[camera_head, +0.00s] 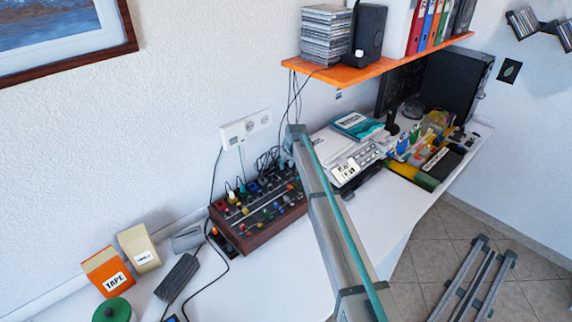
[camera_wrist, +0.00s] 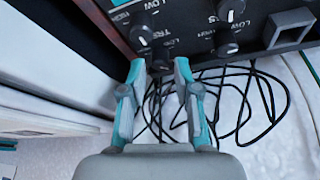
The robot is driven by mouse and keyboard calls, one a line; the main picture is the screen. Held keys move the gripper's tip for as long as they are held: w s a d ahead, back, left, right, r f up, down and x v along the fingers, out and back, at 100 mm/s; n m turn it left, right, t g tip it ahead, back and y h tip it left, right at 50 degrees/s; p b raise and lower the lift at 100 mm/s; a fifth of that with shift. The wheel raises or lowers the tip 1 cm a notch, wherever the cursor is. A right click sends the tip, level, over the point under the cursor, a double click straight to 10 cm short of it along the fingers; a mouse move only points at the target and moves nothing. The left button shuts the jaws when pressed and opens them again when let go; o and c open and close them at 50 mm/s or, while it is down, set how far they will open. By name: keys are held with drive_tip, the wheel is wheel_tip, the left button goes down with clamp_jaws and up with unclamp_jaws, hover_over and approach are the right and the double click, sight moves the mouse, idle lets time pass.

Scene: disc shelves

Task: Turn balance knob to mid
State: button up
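A mixer-like device (camera_head: 255,212) with a dark panel, wooden sides and many coloured knobs stands on the desk. In the wrist view its dark panel (camera_wrist: 105,18) fills the top, with several dark knobs with white pointers and partly legible "LOW" and "TRE…" labels. My gripper (camera_wrist: 159,66) has its two fingertips apart at the panel's edge. A dark knob (camera_wrist: 160,60) shows between the fingertips, with a gap on each side. I cannot read its label or pointer, so I cannot tell which knob is the balance knob. In the head view my arm hides the gripper.
Loose black cables (camera_wrist: 240,100) lie beside the device. On the desk (camera_head: 290,270) stand a white machine (camera_head: 345,160), a tape box (camera_head: 107,272) and a dark block (camera_head: 177,277). An orange shelf (camera_head: 375,70) overhangs the back. The desk's front area is clear.

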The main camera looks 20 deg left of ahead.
drive_tip(key=shift+x, duration=0.85)
clamp_jaws()
drive_tip(key=shift+s+m+h+b, duration=0.1)
drive_tip(key=shift+m+h+b, duration=0.2)
drive_tip(key=shift+m+b, duration=0.3)
unclamp_jaws()
